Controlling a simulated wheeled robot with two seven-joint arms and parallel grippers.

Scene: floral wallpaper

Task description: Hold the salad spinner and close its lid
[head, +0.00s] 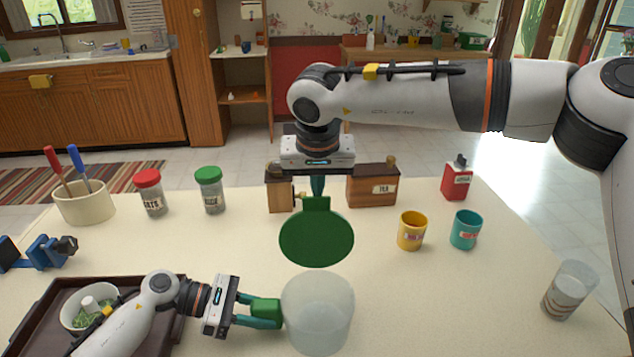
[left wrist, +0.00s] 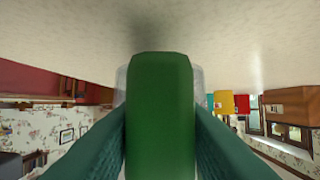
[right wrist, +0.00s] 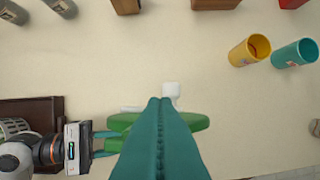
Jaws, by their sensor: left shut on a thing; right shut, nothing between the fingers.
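The salad spinner has a translucent whitish bowl (head: 318,312) at the table's front middle. Its round green lid (head: 316,238) stands raised, roughly upright, at the bowl's far side; it appears nearly edge-on in the right wrist view (right wrist: 187,121). A green handle (head: 266,307) juts from the bowl's left side. My left gripper (head: 275,312) is shut on this handle, which fills the middle of the left wrist view (left wrist: 160,115). My right gripper (head: 318,186) is shut and empty, pointing down at the lid's top edge. Whether its fingertips touch the lid cannot be told.
Yellow (head: 411,231) and teal (head: 465,230) cups and a clear glass (head: 569,290) stand at the right. Wooden boxes (head: 373,186) stand behind the lid. Two jars (head: 210,190), a utensil crock (head: 85,203) and a brown tray (head: 40,318) with a bowl occupy the left.

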